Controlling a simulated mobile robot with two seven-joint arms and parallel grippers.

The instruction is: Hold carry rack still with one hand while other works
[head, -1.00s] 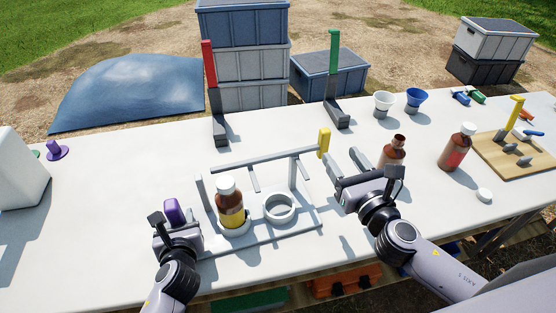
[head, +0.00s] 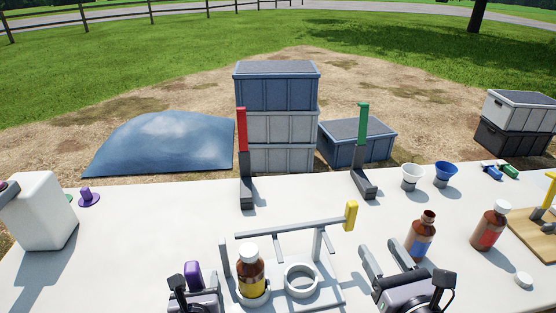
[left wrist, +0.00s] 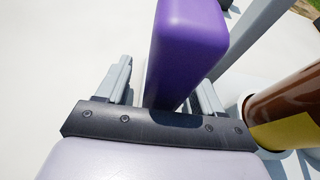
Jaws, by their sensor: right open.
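The grey carry rack (head: 325,291) stands at the table's near edge, with a long top bar and a yellow end piece (head: 351,216). Its left ring holds a brown bottle with a yellow label and white cap (head: 251,278); its right ring (head: 301,281) is empty. A purple grip (head: 193,276) stands at the rack's left; it also shows in the left wrist view (left wrist: 186,50). My left gripper (left wrist: 165,85) has its fingers either side of this grip, with a gap visible on the left. My right gripper (head: 385,250) is open and empty, right of the rack.
An uncapped brown bottle with a blue label (head: 420,240) stands just beyond my right fingers. A red-labelled bottle (head: 488,229), white cap (head: 523,279), two funnels (head: 412,178), and red (head: 242,130) and green (head: 362,125) posts stand around. The table's left middle is clear.

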